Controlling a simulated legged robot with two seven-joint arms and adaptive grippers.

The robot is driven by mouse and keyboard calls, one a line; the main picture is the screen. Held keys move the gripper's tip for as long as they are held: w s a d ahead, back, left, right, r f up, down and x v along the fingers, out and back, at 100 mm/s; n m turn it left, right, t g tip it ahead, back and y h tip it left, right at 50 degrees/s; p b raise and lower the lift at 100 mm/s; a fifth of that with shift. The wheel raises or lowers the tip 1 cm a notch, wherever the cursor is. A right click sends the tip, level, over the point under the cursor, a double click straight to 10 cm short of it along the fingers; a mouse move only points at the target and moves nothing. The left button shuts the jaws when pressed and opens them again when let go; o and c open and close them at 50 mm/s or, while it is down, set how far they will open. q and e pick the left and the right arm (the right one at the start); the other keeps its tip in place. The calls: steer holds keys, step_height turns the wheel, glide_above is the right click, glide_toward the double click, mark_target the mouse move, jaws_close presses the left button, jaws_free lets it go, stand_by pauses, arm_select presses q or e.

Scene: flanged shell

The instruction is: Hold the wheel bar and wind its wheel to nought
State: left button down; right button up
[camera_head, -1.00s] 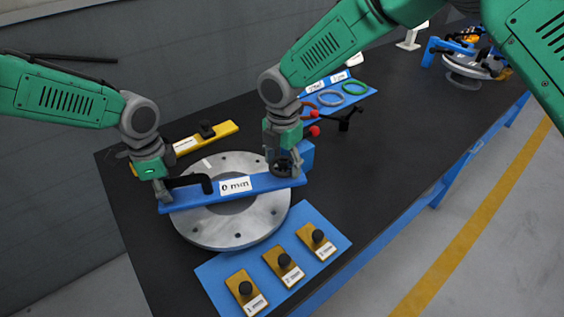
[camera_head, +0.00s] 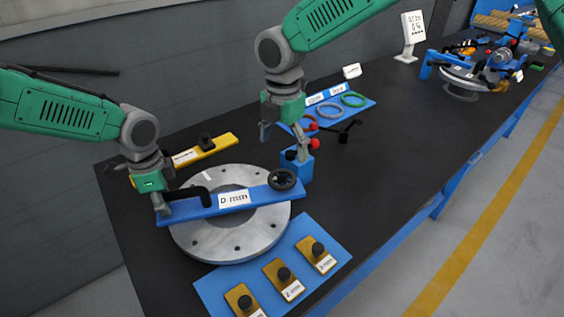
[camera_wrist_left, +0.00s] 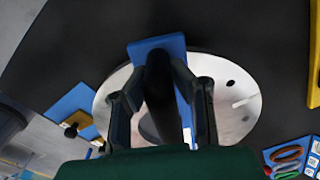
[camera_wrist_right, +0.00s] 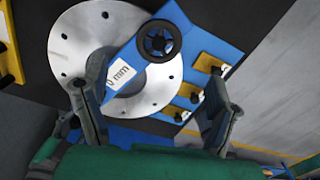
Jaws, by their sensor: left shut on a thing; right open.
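The wheel bar (camera_head: 262,194) is a blue bar lying across a grey flanged ring (camera_head: 235,247). Its white label (camera_head: 234,199) reads 0 mm. A black handle (camera_head: 192,191) stands at its left end and a black handwheel (camera_head: 282,179) at its right end. My left gripper (camera_head: 160,203) is shut on the handle, which also shows between the fingers in the left wrist view (camera_wrist_left: 158,80). My right gripper (camera_head: 284,143) is open and empty, above and behind the wheel and apart from it. The right wrist view shows the wheel (camera_wrist_right: 158,41) clear of the fingers.
A blue mat (camera_head: 216,284) with labelled brown blocks lies in front of the ring. A yellow bar (camera_head: 218,144) lies behind it. A blue block with red knobs (camera_head: 298,168) stands right of the wheel. Coloured rings lie on a blue board (camera_head: 366,106). The table's middle right is clear.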

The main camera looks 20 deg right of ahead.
arm_select(q)
steer(key=shift+s+d+f, duration=0.1)
steer(key=shift+d, duration=0.05)
arm_select(e)
step_height(320, 180, up, 3)
steer(key=shift+f, duration=0.2)
stand_by(1.6)
arm_select(q)
steer(key=c, duration=1.3)
jaws_free()
steer(key=shift+c, duration=0.2)
arm_select(e)
steer(key=shift+w+d, duration=0.1)
arm_select(q)
step_height(320, 180, up, 12)
steer(key=shift+f, duration=0.1)
